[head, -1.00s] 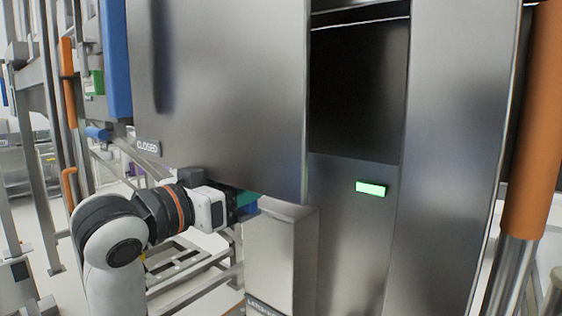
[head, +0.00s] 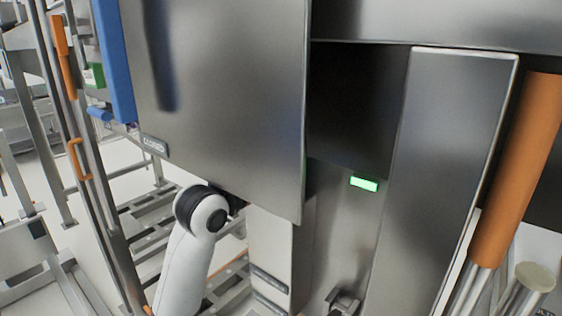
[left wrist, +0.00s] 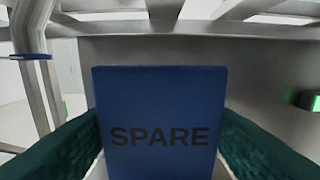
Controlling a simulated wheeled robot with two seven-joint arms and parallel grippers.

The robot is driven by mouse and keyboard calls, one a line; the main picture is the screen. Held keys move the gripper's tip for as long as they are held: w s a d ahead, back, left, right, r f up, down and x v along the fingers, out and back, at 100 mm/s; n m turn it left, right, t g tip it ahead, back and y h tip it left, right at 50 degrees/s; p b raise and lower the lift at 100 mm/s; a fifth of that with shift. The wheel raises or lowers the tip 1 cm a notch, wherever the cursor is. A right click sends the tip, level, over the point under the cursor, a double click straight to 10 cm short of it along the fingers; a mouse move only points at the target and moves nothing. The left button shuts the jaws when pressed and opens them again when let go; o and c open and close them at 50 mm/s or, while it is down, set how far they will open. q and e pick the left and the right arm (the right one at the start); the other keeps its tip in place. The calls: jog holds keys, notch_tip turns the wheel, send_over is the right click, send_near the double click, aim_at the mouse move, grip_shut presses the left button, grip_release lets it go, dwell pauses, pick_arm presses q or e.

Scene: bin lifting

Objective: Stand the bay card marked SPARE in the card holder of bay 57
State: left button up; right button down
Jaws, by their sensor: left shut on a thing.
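The bay card marked SPARE (left wrist: 160,88) is dark blue with black lettering. It stands upright and faces the camera in the left wrist view. My left gripper (left wrist: 160,130) is shut on it, with a dark green pad on each side edge. In the head view my left arm reaches behind the big steel panel, so its gripper and the card are hidden there. I cannot make out a card holder or a bay number 57 in either view. My right gripper is not in view.
A large steel panel (head: 225,90) with a small CLOSED plate (head: 154,145) hangs over my left arm. Beside it are a dark opening (head: 355,105) and a lit green indicator (head: 364,184). An orange-sleeved post (head: 520,170) stands at right. Metal frames (head: 165,220) stand behind my arm.

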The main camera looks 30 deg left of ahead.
pick_arm(q)
jog(key=shift+f, duration=0.25)
jog(key=shift+s, duration=0.25)
jog(key=shift+f, duration=0.15)
jog(key=o, duration=0.6)
jog(key=shift+w+f, duration=0.1)
jog(key=o, duration=0.4)
